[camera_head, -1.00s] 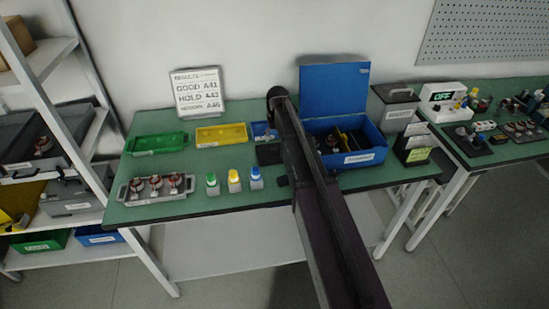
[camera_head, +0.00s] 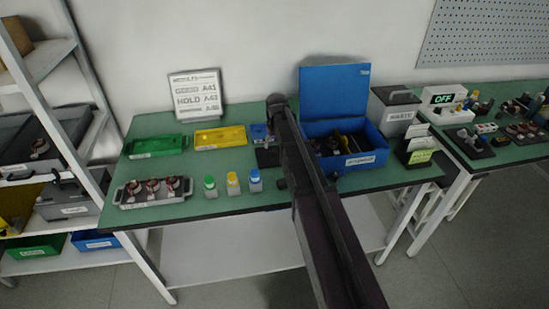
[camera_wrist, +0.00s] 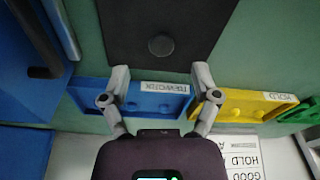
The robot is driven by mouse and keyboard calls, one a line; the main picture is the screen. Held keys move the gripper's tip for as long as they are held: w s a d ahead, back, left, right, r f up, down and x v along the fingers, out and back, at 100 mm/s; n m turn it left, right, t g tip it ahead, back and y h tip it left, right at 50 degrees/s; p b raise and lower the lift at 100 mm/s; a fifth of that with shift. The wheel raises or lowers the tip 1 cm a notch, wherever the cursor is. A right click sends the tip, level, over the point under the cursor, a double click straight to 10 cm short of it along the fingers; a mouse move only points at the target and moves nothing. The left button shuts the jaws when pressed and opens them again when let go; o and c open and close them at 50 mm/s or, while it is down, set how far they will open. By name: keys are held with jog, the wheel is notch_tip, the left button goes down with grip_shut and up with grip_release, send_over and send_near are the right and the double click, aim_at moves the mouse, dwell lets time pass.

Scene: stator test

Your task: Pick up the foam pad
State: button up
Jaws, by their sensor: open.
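A flat black pad (camera_wrist: 125,25) with a round dark knob (camera_wrist: 161,46) lies on the green table at the top of the wrist view; it appears to be the foam pad. In the head view, part of this pad (camera_head: 267,158) shows left of my arm, which hides the rest. My gripper (camera_wrist: 161,72) is open and empty in the wrist view. Its fingers are apart, over the blue REWORK tray and just below the pad's near edge in the picture. The arm mostly hides the fingers in the head view.
A blue REWORK tray (camera_wrist: 140,108), a yellow HOLD tray (camera_head: 220,137) and a green tray (camera_head: 157,146) line the back. An open blue box (camera_head: 371,141) stands right of my arm. Three capped bottles (camera_head: 232,183) and a grey tray of stators (camera_head: 127,194) are at the front left.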

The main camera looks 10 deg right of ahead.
aim_at(274, 151)
jog(key=shift+w+a+f+b, duration=0.1)
jog(key=shift+w+f+b, duration=0.05)
jog(key=shift+f+b, duration=2)
grip_shut()
